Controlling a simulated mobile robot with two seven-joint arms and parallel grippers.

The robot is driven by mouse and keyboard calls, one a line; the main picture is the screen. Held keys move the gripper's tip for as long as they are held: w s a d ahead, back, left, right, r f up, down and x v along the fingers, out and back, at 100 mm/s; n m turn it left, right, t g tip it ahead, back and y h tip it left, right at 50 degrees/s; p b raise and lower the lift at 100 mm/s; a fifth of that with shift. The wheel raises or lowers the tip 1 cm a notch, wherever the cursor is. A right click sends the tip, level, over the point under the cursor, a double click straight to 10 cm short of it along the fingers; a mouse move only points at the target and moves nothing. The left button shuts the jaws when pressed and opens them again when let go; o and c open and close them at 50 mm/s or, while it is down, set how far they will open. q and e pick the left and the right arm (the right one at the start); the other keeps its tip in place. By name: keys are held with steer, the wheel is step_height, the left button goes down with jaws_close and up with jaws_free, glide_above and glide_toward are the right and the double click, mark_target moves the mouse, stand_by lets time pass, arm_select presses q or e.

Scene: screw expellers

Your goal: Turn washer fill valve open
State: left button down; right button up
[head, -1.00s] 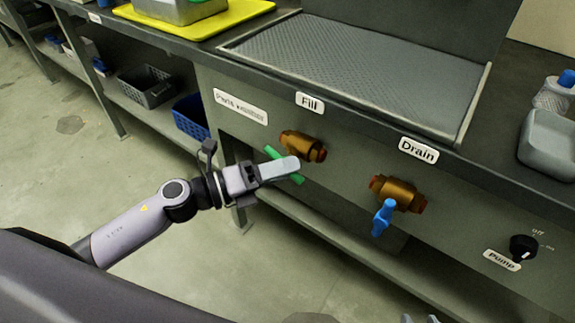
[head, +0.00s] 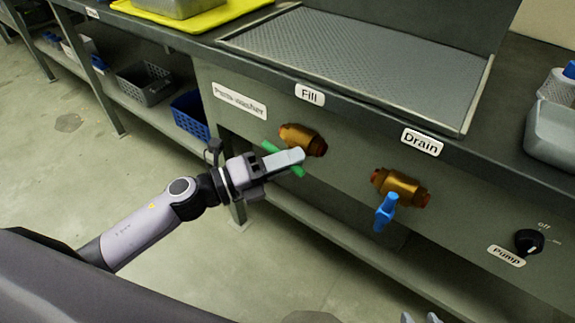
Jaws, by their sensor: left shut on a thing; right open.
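The fill valve is a brass body (head: 303,139) on the washer's front panel, under the "Fill" label (head: 309,94). Its green handle (head: 269,147) shows on both sides of my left gripper (head: 292,158), lying diagonally down to the right. My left gripper is shut on the green handle just below the brass body, and its fingers hide the handle's middle. My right gripper (head: 421,319) is open at the bottom edge, with only its fingertips showing, away from the valves.
The drain valve (head: 400,187) with its blue handle (head: 386,212) is right of the fill valve. A black pump knob (head: 528,242) is farther right. A blue basket (head: 190,117) sits on the lower shelf at left.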

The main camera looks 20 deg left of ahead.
arm_select(q)
steer(key=shift+f+n+t+h+b, duration=0.15)
steer(key=shift+n+t+h+b, duration=0.3)
steer(key=shift+n, duration=0.65)
steer(key=shift+r+n+t, duration=0.25)
steer(key=shift+n+t, duration=0.1)
steer(key=shift+n, duration=0.25)
arm_select(e)
steer(key=shift+w+a+r+n+t+y, duration=0.2)
steer(key=shift+w+a+r, duration=0.2)
steer(key=shift+a, duration=0.2)
steer(key=shift+w+a+r+n+t+y, duration=0.1)
steer(key=shift+w+a+r+y, duration=0.15)
steer(key=shift+a+r, duration=0.25)
steer(key=shift+f, duration=0.1)
arm_select(q)
steer(key=c, duration=1.1)
jaws_free()
steer(key=shift+o, duration=0.2)
arm_select(e)
steer(key=shift+d, duration=0.1)
arm_select(q)
steer(key=v, duration=0.7)
